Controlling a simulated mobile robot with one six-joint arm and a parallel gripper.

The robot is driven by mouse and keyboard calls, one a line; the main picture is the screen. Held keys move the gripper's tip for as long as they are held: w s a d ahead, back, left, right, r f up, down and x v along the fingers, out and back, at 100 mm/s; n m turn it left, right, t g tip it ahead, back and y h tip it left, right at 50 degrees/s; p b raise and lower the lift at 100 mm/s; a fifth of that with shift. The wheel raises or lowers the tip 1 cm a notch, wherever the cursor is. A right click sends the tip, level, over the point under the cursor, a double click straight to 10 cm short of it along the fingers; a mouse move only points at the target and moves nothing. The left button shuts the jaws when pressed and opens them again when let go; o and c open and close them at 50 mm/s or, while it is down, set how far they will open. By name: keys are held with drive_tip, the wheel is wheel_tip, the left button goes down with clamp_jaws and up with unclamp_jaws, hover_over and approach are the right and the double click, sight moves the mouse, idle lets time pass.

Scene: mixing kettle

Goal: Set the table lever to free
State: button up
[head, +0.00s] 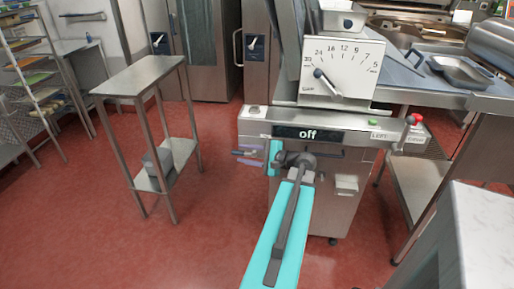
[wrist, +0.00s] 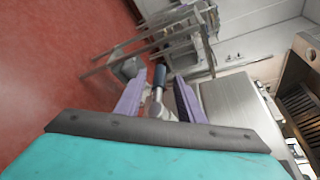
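A lever (head: 239,153) with a dark grip sticks out at the left side of the steel machine (head: 340,190). In the wrist view its blue-black grip and pale shaft (wrist: 160,76) lie between my two purple fingers. My gripper (head: 247,154) is open around this lever, with a gap visible on each side in the wrist view (wrist: 157,84). A second lever with a red knob (head: 413,119) stands at the machine's right end beside small labels. I cannot tell from the labels which lever is the table lever. My wrist and forearm hide part of the machine's front.
The machine has a dark "off" display (head: 308,134) and a numbered dial (head: 338,66) with a pointer. A small steel table (head: 140,76) stands to the left. A white-topped counter (head: 482,225) is at the lower right.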

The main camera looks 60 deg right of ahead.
sight(243, 154)
drive_tip(key=shift+x, duration=1.3)
drive_tip(key=shift+w+f, duration=0.1)
drive_tip(key=shift+w, duration=0.25)
drive_tip(key=shift+c, duration=0.3)
clamp_jaws()
